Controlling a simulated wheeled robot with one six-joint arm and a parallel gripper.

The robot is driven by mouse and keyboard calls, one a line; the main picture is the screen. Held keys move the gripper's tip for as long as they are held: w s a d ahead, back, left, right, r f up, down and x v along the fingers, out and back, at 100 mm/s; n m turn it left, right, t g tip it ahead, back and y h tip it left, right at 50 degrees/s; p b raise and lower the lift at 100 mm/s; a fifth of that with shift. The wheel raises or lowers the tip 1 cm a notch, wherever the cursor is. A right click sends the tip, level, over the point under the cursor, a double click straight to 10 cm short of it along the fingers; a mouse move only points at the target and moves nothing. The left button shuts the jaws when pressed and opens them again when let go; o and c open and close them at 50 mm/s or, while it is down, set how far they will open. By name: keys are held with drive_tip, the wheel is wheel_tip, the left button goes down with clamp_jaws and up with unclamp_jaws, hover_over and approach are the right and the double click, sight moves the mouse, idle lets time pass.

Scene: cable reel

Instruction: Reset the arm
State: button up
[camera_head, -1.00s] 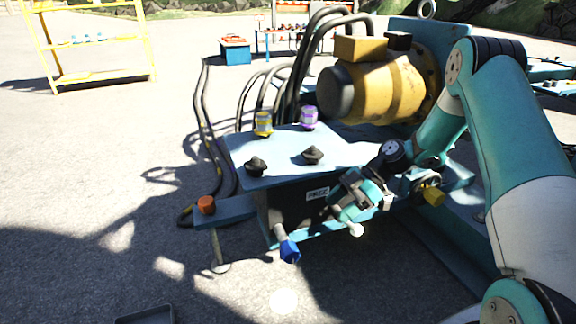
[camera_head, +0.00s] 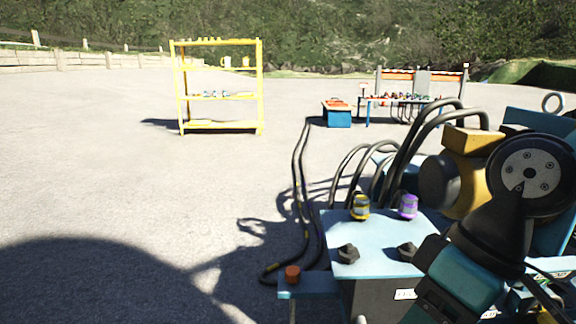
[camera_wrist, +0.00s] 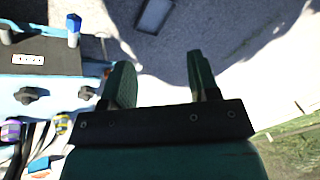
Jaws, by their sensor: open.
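My gripper (camera_wrist: 160,72) is open in the wrist view, its two green fingers apart with nothing between them. Beyond the fingers is shaded ground. In the head view my arm is folded close to the camera at the lower right. Its dark wrist joint and teal gripper body stand in front of the cable reel machine, and the fingertips cannot be made out there. The machine's light blue panel (camera_head: 378,236) carries a yellow connector (camera_head: 360,207), a purple connector (camera_head: 408,206) and dark knobs. In the wrist view the panel (camera_wrist: 55,92) lies left of the fingers.
A yellow shelf (camera_head: 218,126), a blue toolbox (camera_head: 338,118) and a workbench (camera_head: 415,99) stand farther back. The paved ground at left is clear.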

drive_tip(key=s+r+m+p, duration=0.1)
drive_tip(key=s+r+p, duration=0.2)
drive_tip(key=r+p, duration=3.5)
drive_tip(key=shift+r, duration=0.5)
drive_tip(key=shift+s, duration=0.1)
drive_tip(key=shift+c, duration=0.2)
